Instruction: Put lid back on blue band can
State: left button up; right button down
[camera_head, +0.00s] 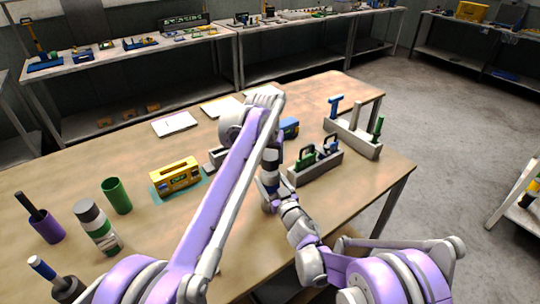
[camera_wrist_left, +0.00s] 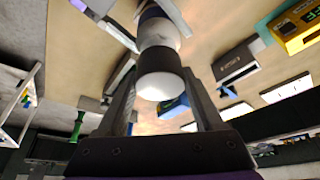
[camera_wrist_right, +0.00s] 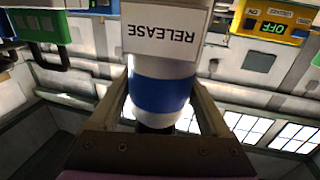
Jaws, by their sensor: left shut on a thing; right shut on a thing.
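The blue band can (camera_wrist_right: 160,95) is pale with a blue band, a dark end and a white RELEASE label. My right gripper (camera_wrist_right: 162,112) is shut around it at the band. In the left wrist view a pale cylindrical piece with a dark band, seemingly the lid (camera_wrist_left: 160,85), sits between the fingers of my left gripper (camera_wrist_left: 158,105), which is shut on it. In the head view my left gripper (camera_head: 272,153) is above my right gripper (camera_head: 268,186), both over the table's middle. My arms partly hide the pieces; I cannot tell whether lid and can touch.
A grey tray with padlocks (camera_head: 315,167) and a rack with upright handles (camera_head: 352,138) stand right of the grippers. A yellow box (camera_head: 175,176) is to the left. A green cup (camera_head: 117,195), another can (camera_head: 97,226) and a purple cup (camera_head: 46,229) stand farther left.

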pick_arm(q)
jog(key=shift+f, duration=0.65)
jog(key=shift+f, duration=0.65)
jog(key=o, duration=1.3)
jog(key=v, duration=1.2)
